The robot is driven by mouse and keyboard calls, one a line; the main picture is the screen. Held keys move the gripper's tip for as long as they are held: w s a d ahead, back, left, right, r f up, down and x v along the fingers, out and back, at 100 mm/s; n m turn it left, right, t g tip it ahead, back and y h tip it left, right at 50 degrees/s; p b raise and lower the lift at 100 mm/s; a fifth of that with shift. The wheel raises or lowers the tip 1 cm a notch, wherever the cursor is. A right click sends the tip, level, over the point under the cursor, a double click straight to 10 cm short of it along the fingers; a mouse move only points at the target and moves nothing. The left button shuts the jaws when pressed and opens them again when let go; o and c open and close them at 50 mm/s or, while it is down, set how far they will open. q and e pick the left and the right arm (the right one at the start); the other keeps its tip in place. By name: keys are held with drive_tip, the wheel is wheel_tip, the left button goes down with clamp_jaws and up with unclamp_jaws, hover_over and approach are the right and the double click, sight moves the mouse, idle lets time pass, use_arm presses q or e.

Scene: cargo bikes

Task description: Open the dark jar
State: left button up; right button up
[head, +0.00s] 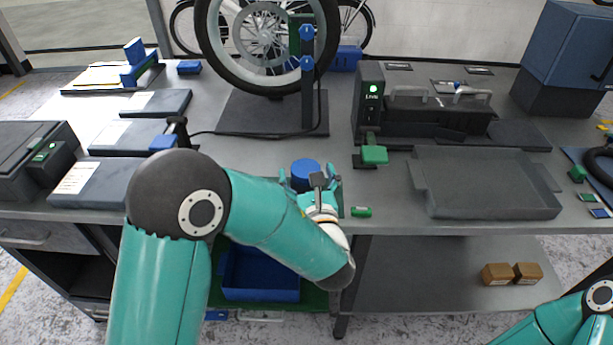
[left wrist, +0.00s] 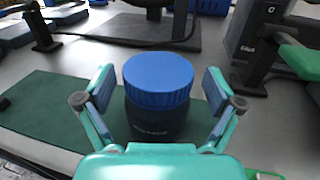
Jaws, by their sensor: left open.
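The dark jar (left wrist: 157,122) has a black body and a wide blue lid (left wrist: 158,76). It stands upright on the bench, at the edge of a green mat (left wrist: 60,120). In the head view the blue lid (head: 305,172) shows just beyond my left gripper (head: 310,184), which hides most of the body. My left gripper (left wrist: 158,105) is open, with one finger on each side of the jar and gaps visible between fingers and jar. The lid sits on the jar. My right gripper is out of view; only part of my right arm shows at the lower right.
A grey tray (head: 490,205) lies to the right, with a small green item (head: 361,212) between it and the jar. A wheel in a stand (head: 265,40) rises behind. Dark flat cases (head: 115,180) lie to the left. A blue bin (head: 260,285) is below the bench top.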

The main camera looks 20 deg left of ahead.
use_arm(q)
drive_tip(key=c, duration=1.4)
drive_tip(key=shift+r, duration=0.1)
wheel_tip(320, 180, up, 20)
drive_tip(key=shift+f+p, duration=0.1)
drive_tip(key=shift+p, duration=0.85)
drive_tip(key=o, duration=0.8)
clamp_jaws()
